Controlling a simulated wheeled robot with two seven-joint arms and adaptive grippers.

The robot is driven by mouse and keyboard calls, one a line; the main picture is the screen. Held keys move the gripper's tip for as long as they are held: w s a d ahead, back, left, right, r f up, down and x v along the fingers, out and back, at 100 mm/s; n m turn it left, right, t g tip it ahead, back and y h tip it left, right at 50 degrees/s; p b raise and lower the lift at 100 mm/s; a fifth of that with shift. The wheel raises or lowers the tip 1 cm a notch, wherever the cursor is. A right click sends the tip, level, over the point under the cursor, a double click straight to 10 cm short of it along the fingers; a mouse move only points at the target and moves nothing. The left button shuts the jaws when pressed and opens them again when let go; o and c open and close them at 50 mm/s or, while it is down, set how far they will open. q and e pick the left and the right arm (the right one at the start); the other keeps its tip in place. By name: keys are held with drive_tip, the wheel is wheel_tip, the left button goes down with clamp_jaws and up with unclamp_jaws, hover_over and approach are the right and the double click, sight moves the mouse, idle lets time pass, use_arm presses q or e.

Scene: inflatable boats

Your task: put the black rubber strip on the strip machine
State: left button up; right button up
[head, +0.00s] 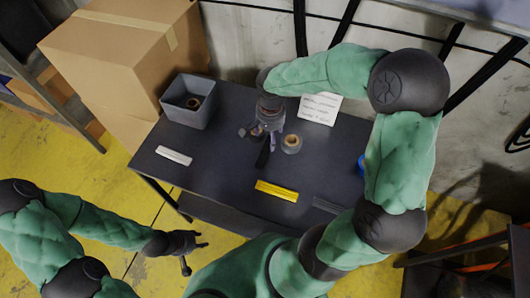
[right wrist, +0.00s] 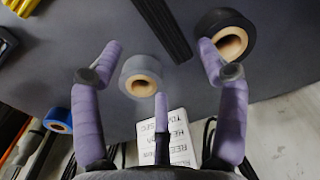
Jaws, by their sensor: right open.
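A long black ribbed strip (right wrist: 163,24) lies on the table in the right wrist view, beyond my fingers. In the head view it (head: 263,155) shows just in front of my right gripper (head: 268,128). My right gripper is open above the table, its purple fingers (right wrist: 166,75) spread on either side of a grey tape roll (right wrist: 140,77). The fingers appear empty, and the strip is not between them. My left gripper (head: 196,254) is open and empty, in front of the table's left side. I cannot pick out a strip machine in these views.
The dark table (head: 225,165) also holds a white strip (head: 174,155), a yellow strip (head: 277,191), a dark grey strip (head: 329,206) and a grey bin (head: 187,112). A black tape roll (right wrist: 226,36) lies near the right finger. Cardboard boxes (head: 115,55) stand behind left.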

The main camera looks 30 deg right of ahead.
sight(269, 148)
wheel_tip(269, 148, down, 2)
drive_tip(key=shift+a+f, duration=0.15)
drive_tip(key=shift+f+b, duration=1.45)
drive_tip(key=shift+f, duration=1.2)
drive_tip(key=shift+r, duration=0.1)
drive_tip(key=shift+c, duration=0.3)
drive_tip(key=c, duration=1.3)
drive_tip(key=shift+c, duration=0.2)
drive_tip(key=shift+r, duration=0.1)
